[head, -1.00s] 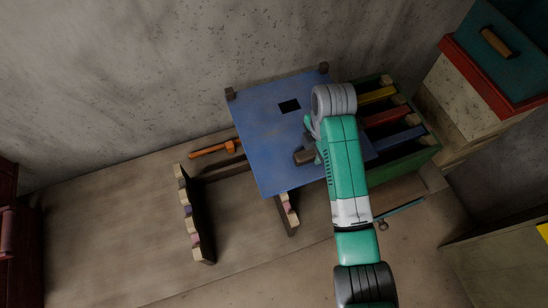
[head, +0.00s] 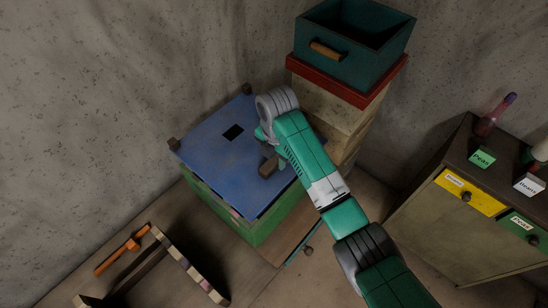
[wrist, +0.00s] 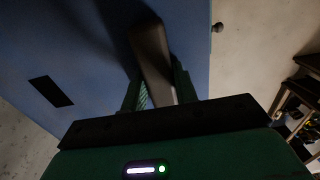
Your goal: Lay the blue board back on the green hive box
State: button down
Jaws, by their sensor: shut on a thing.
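The blue board (head: 222,158) with a dark square hole is over the green hive box (head: 264,226) in the head view and covers most of its top. A sliver of the box's inside shows along the board's front edge; I cannot tell whether the board touches the rim. My gripper (wrist: 158,82) is shut on the board's brown handle (head: 268,168), which shows between the fingers in the wrist view. The blue board (wrist: 80,45) fills much of that view. My arm hides the board's right part and the box's right side.
A wooden rack (head: 178,258) with an orange-handled tool (head: 122,251) stands at lower left. Stacked pale boxes with a red rim (head: 352,88) and teal crate (head: 357,30) stand close behind right. A drawer cabinet (head: 470,205) is at right; a wall is behind left.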

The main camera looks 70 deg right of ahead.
jog(key=shift+f, duration=0.1)
jog(key=shift+f+b, duration=2.05)
jog(key=shift+f, duration=1.7)
jog(key=shift+f, duration=0.6)
jog(key=c, duration=1.1)
grip_release()
jog(key=shift+o, duration=0.4)
jog(key=shift+f+b, duration=0.1)
jog(key=shift+b, duration=0.2)
notch_tip(320, 180, up, 8)
jog(key=shift+b, duration=0.45)
jog(key=shift+w, duration=0.1)
